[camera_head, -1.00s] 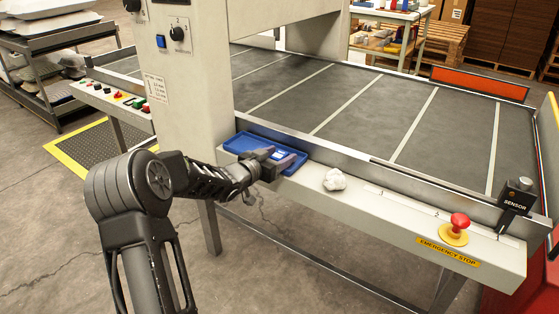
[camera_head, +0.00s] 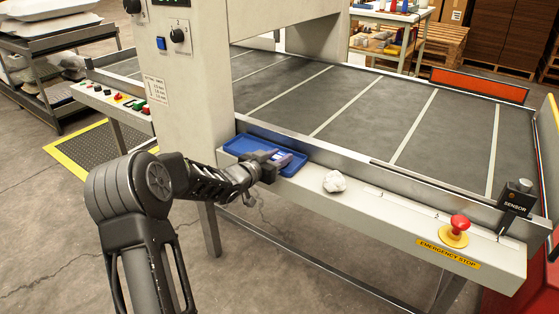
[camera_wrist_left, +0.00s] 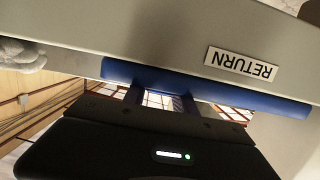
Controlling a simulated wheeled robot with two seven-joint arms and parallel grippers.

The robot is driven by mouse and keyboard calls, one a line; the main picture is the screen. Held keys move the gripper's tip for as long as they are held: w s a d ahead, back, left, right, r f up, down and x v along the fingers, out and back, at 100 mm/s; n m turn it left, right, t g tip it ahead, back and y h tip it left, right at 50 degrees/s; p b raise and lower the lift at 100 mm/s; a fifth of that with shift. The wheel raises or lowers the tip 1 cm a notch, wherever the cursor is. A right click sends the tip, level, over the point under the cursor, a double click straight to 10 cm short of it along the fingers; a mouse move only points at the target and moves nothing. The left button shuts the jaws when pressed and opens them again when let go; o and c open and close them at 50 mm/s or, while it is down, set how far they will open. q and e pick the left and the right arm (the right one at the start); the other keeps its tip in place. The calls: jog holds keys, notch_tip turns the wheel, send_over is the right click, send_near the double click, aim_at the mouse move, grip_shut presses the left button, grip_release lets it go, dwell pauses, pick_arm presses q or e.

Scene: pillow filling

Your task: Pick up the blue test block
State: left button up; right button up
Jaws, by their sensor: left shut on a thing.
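The blue tray (camera_head: 243,143) lies on the machine's front ledge, beside the white column. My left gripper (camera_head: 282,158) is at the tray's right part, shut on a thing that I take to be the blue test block. The fingers hide most of that block, so its shape cannot be made out. In the left wrist view the tray's blue rim (camera_wrist_left: 235,92) crosses the frame in front of my left gripper (camera_wrist_left: 162,98). Whether the block still touches the tray cannot be told. My right gripper is not in view.
A crumpled white lump (camera_head: 335,181) sits on the ledge right of the tray. A red emergency stop button (camera_head: 459,222) and a sensor post (camera_head: 516,198) stand farther right. A metal rail (camera_head: 345,162) runs behind the ledge. A RETURN label (camera_wrist_left: 241,64) shows in the wrist view.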

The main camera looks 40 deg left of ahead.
aim_at(280, 156)
pick_arm(q)
grip_shut()
jog(key=shift+r, duration=0.1)
notch_tip(280, 156, up, 10)
jog(key=p, duration=0.3)
dwell(0.8)
